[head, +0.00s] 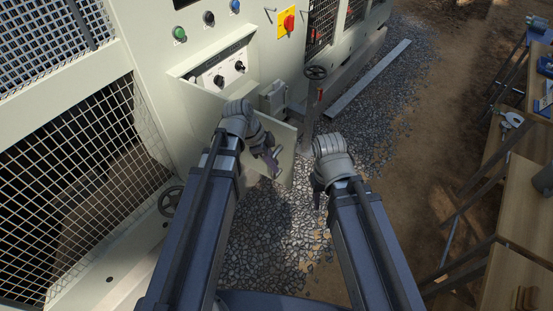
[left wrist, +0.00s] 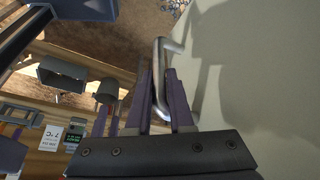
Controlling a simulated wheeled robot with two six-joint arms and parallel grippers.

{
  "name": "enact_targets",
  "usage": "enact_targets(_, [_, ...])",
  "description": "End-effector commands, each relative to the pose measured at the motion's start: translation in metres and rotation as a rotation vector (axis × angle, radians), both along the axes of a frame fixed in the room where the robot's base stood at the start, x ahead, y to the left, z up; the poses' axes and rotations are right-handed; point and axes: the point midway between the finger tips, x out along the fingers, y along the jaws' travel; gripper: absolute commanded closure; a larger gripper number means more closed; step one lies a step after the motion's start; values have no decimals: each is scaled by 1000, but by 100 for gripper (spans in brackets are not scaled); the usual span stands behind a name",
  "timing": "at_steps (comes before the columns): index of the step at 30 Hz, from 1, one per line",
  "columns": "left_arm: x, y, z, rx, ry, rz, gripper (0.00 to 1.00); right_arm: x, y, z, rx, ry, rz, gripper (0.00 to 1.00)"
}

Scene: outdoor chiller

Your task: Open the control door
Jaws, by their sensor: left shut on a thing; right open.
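The control door (head: 286,142) is a pale cream panel on the side of the chiller, swung outward so that the recess with black knobs (head: 226,74) shows behind it. My left gripper (head: 272,161) is at the door's outer face, near its free edge. In the left wrist view its purple fingers (left wrist: 158,78) are shut on the silver bar handle (left wrist: 158,48) of the door (left wrist: 245,85). My right gripper (head: 317,192) hangs open and empty over the gravel, to the right of the door and apart from it.
A valve handwheel on a post (head: 315,73) stands beyond the door, and another handwheel (head: 170,200) is low at left. A red switch on a yellow plate (head: 288,22) is above. Workbenches (head: 520,190) stand at right. Gravel between is clear.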

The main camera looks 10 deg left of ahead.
Motion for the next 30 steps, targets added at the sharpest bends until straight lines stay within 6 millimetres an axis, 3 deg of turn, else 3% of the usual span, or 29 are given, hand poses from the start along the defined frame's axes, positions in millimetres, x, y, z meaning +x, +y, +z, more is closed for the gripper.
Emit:
enact_targets(12, [-1,0,1,-3,-1,-9,100,0,0,1,0,0,0,50])
enact_targets(13, [-1,0,1,-3,0,-8,79,0,0,1,0,0,0,50])
enact_targets(20, [-1,0,0,-1,0,-7,53,0,0,0,0,0,0,50])
enact_targets(30, [-1,1,2,0,0,-5,50,0,0,2,0,0,0,50])
